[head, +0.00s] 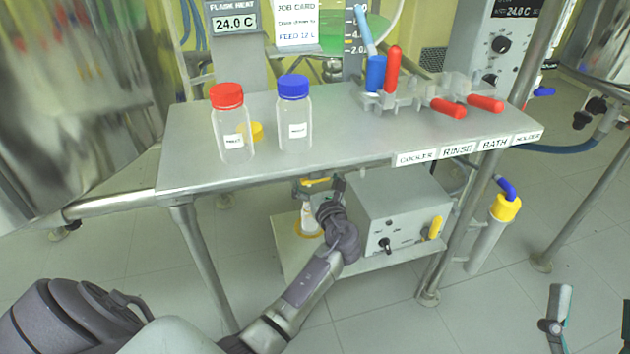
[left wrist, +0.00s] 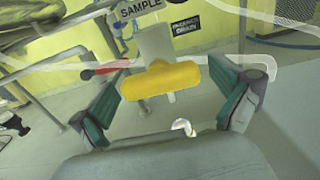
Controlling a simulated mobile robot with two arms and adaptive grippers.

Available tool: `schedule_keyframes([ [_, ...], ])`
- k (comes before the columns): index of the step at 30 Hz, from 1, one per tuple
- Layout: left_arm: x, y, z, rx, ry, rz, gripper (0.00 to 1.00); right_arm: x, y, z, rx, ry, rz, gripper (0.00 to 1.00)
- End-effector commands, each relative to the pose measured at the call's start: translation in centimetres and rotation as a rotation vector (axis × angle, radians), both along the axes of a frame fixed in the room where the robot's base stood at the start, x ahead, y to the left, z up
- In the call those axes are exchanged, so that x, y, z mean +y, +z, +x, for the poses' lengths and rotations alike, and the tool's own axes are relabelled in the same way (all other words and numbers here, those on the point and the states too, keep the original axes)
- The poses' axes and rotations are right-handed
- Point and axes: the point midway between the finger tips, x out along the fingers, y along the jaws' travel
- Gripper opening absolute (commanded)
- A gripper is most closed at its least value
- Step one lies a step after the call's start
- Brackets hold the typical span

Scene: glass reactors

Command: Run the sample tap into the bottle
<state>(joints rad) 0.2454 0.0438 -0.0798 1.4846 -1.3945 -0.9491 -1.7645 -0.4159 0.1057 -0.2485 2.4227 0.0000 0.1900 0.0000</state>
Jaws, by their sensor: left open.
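The sample tap's yellow handle (left wrist: 160,81) lies crosswise between the fingers of my left gripper (left wrist: 168,97), with a gap on each side. A SAMPLE label (left wrist: 140,9) is above it. In the head view the yellow handle (head: 316,181) shows under the bench edge, beside my left gripper (head: 331,188), which is open. A pale bottle (head: 309,218) stands below the tap on the lower shelf, in a yellow ring, partly hidden by my gripper. A small white rim (left wrist: 183,126) below the handle may be its mouth.
A grey control box (head: 398,215) stands right of my left gripper on the lower shelf. A bench leg (head: 202,255) is to its left.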

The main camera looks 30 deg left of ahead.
Motion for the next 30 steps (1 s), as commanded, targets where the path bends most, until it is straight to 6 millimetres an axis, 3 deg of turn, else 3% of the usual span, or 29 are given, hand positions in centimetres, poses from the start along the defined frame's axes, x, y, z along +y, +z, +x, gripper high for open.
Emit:
schedule_keyframes([
  [10,0.27,0.07,0.21,-0.001,0.0,0.0,0.98,-0.01,0.33,-0.23,-0.022,0.001,0.006,0.74],
  [20,0.25,0.05,0.19,-0.001,0.0,0.0,0.43,-0.02,0.29,-0.21,-0.02,0.001,0.006,0.74],
  [30,0.23,0.1,0.19,-0.05,0.0,-0.041,0.43,0.04,0.12,0.03,-0.001,0.0,0.0,0.74],
])
